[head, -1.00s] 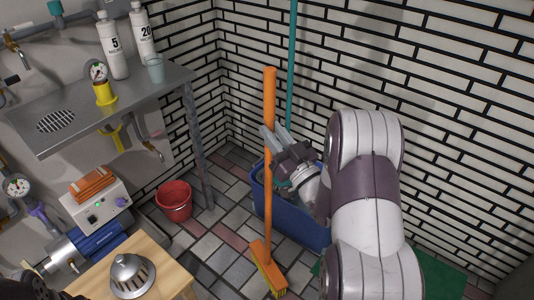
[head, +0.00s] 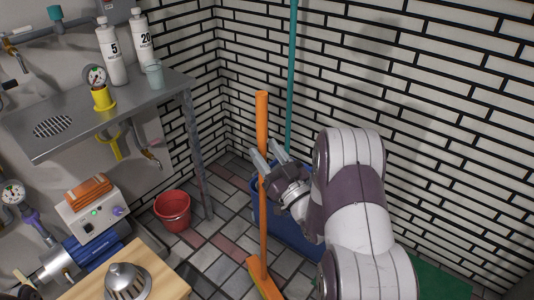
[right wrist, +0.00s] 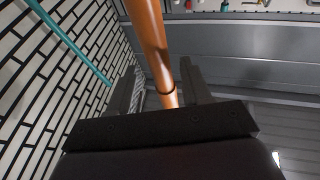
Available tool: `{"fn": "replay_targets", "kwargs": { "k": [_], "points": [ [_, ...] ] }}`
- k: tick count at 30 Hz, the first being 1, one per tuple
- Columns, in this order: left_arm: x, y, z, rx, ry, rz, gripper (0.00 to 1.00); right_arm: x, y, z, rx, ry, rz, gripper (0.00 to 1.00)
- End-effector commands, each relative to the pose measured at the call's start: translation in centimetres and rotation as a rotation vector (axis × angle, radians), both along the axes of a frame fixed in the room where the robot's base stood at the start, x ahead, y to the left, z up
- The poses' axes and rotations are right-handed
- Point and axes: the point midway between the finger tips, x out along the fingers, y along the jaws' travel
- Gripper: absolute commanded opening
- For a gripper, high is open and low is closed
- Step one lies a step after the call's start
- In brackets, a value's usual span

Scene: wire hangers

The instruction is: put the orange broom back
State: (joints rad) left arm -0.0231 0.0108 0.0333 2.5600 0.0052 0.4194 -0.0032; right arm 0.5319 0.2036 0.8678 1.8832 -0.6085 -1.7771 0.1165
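The orange broom (head: 263,225) stands near upright, with its head (head: 264,280) low in the head view, cut by the bottom edge. I cannot tell if the head touches the floor. My right gripper (head: 268,160) is shut on its handle just below the thick upper grip. In the right wrist view the handle (right wrist: 152,40) runs between the two dark fingers (right wrist: 160,88). My left gripper is not clearly in view.
A blue bin (head: 290,233) stands behind the broom, partly hidden by my right arm. A teal pole (head: 291,80) rises behind it. A red bucket (head: 172,211) is on the floor to the left, near a metal sink counter (head: 90,125). A wooden table (head: 165,275) is in front.

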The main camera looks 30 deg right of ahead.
Motion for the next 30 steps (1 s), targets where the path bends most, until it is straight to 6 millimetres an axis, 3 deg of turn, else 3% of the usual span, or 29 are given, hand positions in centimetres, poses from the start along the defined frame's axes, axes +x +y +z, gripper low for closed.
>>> {"fn": "replay_targets", "kwargs": {
  "k": [8, 11, 21, 24, 27, 30],
  "points": [
    [0.0, 0.0, 0.4, 0.0, 0.0, 0.0, 1.0, -0.2, -0.1, 0.3, 0.0, 0.001, -0.001, 0.48],
    [0.0, 0.0, 0.5, 0.0, 0.0, 0.0, 1.0, -1.6, -0.3, -0.3, 0.002, 0.003, -0.002, 0.48],
    [0.0, 0.0, 1.0, 0.0, 0.0, 0.0, 1.0, -9.3, -1.2, -3.2, 0.003, 0.002, -0.005, 0.48],
    [0.0, 0.0, 1.1, 0.0, 0.0, 0.0, 1.0, -10.6, -1.3, -3.7, 0.001, 0.001, -0.004, 0.48],
    [0.0, 0.0, 1.1, 0.0, 0.0, 0.0, 1.0, -10.3, -1.0, -4.3, -0.019, 0.042, 0.004, 0.48],
    [0.0, 0.0, 1.1, 0.0, 0.0, 0.0, 1.0, -7.2, 0.0, -6.1, -0.103, 0.244, 0.015, 0.48]
  ]
}}
